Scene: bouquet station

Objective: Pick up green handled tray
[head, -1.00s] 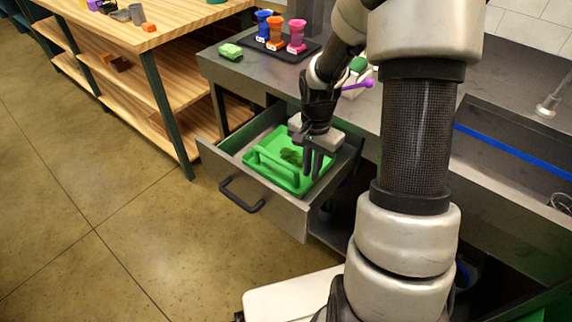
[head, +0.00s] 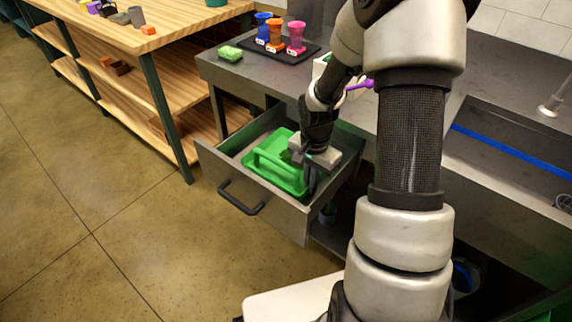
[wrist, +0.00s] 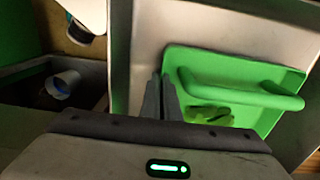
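The green tray (head: 278,176) with a raised green handle (head: 277,165) sits in the pulled-out grey drawer (head: 281,217). In the wrist view the tray (wrist: 240,62) is at the right, its handle (wrist: 240,90) running across it, with small dark green leafy bits (wrist: 208,113) inside. My gripper (head: 311,182) points down into the drawer at the tray's right end. In the wrist view my gripper's fingers (wrist: 163,98) are close together by the tray's near-left edge, apart from the handle. Whether they pinch the rim cannot be told.
Blue, orange and pink cups (head: 276,35) stand on a black mat on the grey counter, beside a green block (head: 230,53). A wooden shelf table (head: 130,25) stands at the left. The floor before the drawer is clear.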

